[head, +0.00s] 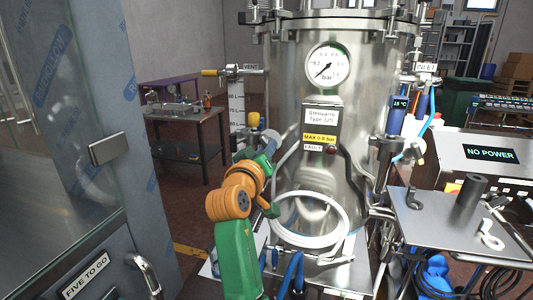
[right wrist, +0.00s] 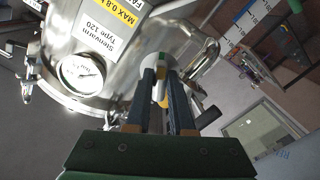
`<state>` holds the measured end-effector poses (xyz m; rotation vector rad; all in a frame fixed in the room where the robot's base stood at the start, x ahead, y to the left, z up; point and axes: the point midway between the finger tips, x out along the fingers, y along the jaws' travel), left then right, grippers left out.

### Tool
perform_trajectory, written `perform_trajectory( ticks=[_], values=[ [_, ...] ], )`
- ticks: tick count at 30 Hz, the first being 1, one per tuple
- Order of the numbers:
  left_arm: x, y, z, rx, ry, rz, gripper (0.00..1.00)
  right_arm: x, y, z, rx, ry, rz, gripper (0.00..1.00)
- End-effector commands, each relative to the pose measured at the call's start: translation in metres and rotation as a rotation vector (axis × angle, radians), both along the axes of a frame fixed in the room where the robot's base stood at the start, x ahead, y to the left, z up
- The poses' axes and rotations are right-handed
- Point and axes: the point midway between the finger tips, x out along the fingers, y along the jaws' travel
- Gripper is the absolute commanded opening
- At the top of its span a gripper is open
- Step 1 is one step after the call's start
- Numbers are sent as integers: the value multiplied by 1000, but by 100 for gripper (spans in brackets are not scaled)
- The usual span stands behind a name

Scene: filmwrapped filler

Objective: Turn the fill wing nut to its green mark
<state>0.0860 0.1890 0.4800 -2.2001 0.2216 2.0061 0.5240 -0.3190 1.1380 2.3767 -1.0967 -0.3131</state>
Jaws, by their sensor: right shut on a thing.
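My right gripper (head: 270,143) is at the left side of a steel vessel (head: 345,115), below the gauge's height. In the right wrist view the gripper (right wrist: 165,78) has its two dark fingers on either side of a small fitting (right wrist: 160,66) with white, green and yellow parts. It is shut on this fitting, which I take to be the fill wing nut. The fingers hide much of it, so I cannot tell how its wings stand against the green mark. In the head view the gripper covers the nut. My left gripper is not in view.
A pressure gauge (head: 328,65) and labels are on the vessel's front. A white hose ring (head: 308,243) hangs below. A glass-panelled door (head: 70,120) stands at the left. A metal shelf (head: 440,235) with a dark cylinder is at the right. A vent valve (head: 215,72) is above my gripper.

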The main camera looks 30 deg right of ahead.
Motion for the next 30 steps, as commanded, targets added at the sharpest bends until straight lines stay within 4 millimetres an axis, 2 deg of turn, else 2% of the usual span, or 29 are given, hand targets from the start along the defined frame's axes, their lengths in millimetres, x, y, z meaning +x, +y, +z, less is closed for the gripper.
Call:
perform_trajectory(
  ticks=[18,19,21,22,30],
  values=[
    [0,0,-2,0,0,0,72,0,0,-1,24,-26,0,0],
    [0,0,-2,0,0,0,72,0,0,-1,23,-25,0,29],
    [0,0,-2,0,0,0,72,0,0,-1,23,-25,0,48],
    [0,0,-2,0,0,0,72,0,0,-1,23,-25,0,51],
    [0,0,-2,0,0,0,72,0,0,0,23,-25,-1,51]
  ],
)
